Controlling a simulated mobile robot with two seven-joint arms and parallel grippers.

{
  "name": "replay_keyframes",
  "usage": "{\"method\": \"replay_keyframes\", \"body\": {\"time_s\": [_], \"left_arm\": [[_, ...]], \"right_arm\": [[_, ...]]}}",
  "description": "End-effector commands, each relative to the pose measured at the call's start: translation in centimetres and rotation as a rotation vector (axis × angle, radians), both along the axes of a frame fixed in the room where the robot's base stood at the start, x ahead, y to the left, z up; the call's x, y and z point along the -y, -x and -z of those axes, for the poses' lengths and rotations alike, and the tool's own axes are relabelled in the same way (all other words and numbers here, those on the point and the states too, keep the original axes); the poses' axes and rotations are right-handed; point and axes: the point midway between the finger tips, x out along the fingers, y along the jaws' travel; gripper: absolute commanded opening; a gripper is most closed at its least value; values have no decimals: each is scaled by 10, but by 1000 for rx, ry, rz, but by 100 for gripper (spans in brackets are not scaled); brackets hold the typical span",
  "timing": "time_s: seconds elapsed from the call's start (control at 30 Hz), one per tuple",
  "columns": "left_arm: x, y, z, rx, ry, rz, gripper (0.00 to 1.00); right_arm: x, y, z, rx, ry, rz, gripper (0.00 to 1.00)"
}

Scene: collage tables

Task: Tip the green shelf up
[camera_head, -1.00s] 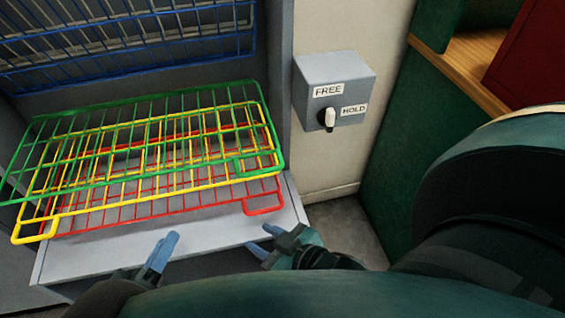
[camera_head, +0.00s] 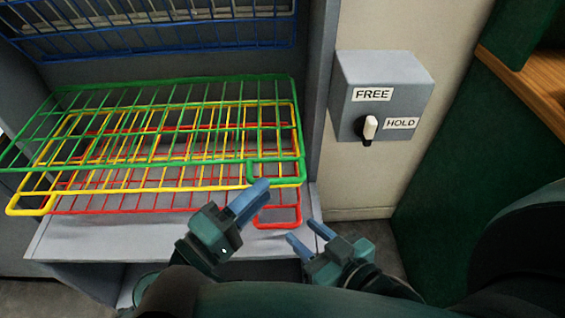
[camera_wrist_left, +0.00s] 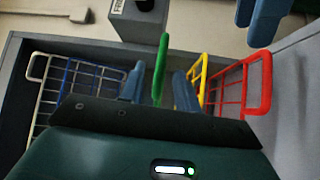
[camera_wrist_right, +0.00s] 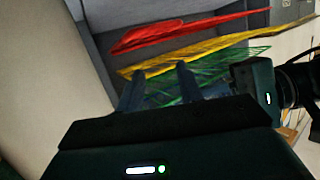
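The green shelf (camera_head: 130,134) is a wire rack lying roughly level, above a yellow rack (camera_head: 33,205) and a red rack (camera_head: 277,224). My left gripper (camera_head: 252,199) is at the green shelf's front right corner. In the left wrist view its fingers (camera_wrist_left: 158,88) stand apart, with a green bar (camera_wrist_left: 161,62) showing between them and gaps on both sides. I cannot tell whether they touch it. My right gripper (camera_head: 309,237) is open and empty, lower and to the right, in front of the cabinet. Its parted fingers also show in the right wrist view (camera_wrist_right: 162,82).
A blue rack (camera_head: 190,36) stands tipped up at the back, with a white one (camera_wrist_left: 47,90) behind it. A grey box (camera_head: 390,88) on the right wall has a white-tipped lever (camera_head: 369,129) between FREE and HOLD labels. A grey cabinet side lies between.

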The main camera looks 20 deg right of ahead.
Motion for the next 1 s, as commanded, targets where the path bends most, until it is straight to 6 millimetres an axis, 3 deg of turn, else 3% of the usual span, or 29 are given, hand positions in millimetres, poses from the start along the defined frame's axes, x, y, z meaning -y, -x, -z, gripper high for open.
{"method": "replay_keyframes", "body": {"time_s": [0.1,0.3,0.73,1.0], "left_arm": [[22,-12,-6,1,3,0,33],[46,-25,-7,2,-1,0,33],[55,-29,-7,1,-2,1,33],[54,-29,-7,1,-2,0,11]], "right_arm": [[3,2,-10,1,-17,12,36],[5,3,-14,4,-30,22,36],[6,2,-16,11,-34,26,36],[7,3,-15,7,-33,28,36]]}}
